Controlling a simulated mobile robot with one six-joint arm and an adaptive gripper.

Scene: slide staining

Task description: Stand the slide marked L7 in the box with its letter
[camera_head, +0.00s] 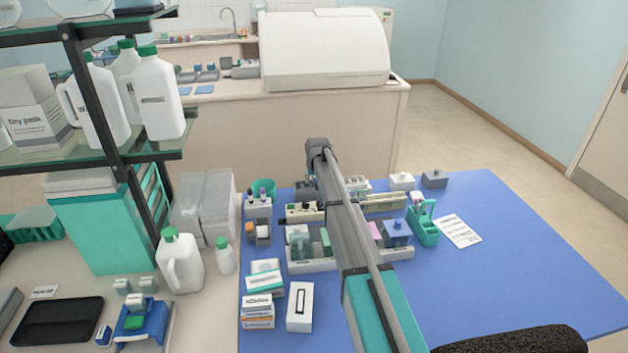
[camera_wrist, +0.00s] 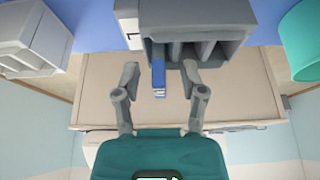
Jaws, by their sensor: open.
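In the wrist view my gripper (camera_wrist: 160,68) is open, with its two fingers apart. A narrow blue piece with a pale marking, apparently a slide end (camera_wrist: 158,78), shows between the fingers with gaps on both sides. Its marking is too small to read. It projects from a grey slotted box (camera_wrist: 236,28), which has several dividers. A white label (camera_wrist: 128,14) with a dark mark is on the box's left side; I cannot make out its letter. In the head view my arm hides the gripper and the slide.
A teal cup (camera_wrist: 305,42) is right of the grey box and a white container (camera_wrist: 28,38) left of it. On the blue mat (camera_head: 530,260) stand a green caddy (camera_head: 424,226), a blue-lidded jar (camera_head: 397,232) and small boxes. The mat's right side is mostly clear.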

